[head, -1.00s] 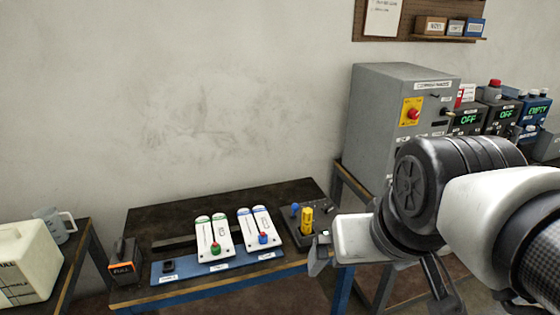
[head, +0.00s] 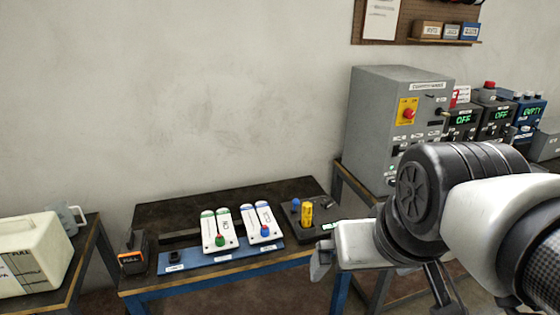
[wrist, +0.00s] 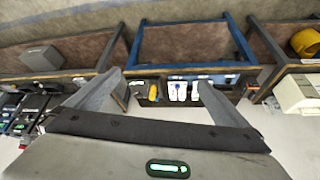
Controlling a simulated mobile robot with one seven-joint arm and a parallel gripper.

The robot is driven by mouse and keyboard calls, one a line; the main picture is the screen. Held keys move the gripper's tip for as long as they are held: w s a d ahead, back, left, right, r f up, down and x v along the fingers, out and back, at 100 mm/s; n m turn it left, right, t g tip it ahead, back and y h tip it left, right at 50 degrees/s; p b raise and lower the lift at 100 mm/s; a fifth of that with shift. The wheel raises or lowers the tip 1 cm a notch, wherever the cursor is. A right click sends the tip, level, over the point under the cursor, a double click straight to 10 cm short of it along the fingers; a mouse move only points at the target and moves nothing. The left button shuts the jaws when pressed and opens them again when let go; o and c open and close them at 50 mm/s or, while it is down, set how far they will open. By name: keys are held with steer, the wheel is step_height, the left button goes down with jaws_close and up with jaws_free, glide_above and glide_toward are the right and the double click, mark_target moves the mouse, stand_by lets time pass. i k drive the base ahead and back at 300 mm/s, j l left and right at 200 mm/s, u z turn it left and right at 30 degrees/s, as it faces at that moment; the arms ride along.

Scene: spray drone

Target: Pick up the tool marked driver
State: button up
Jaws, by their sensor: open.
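A tool with a yellow handle (head: 307,213) stands upright in a dark holder (head: 325,226) at the right end of the workbench. A blue-topped piece (head: 295,204) stands beside it in the same holder. I cannot read a driver mark on either. My gripper (head: 320,262) is in front of the bench's right end, apart from the holder. In the wrist view my gripper (wrist: 160,80) is open and empty, its fingers spread wide. The yellow handle (wrist: 153,92) shows beyond and between them.
On the bench are white panels with a green knob (head: 219,240) and a blue knob (head: 265,231), on a blue strip (head: 231,256). A grey cabinet (head: 375,130) stands on the right-hand table.

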mark_target(307, 208)
steer(key=i+l+u, duration=0.25)
steer(key=i, duration=0.3)
steer(key=i+l+u, duration=0.25)
steer(key=i, duration=0.25)
steer(key=j, duration=0.1)
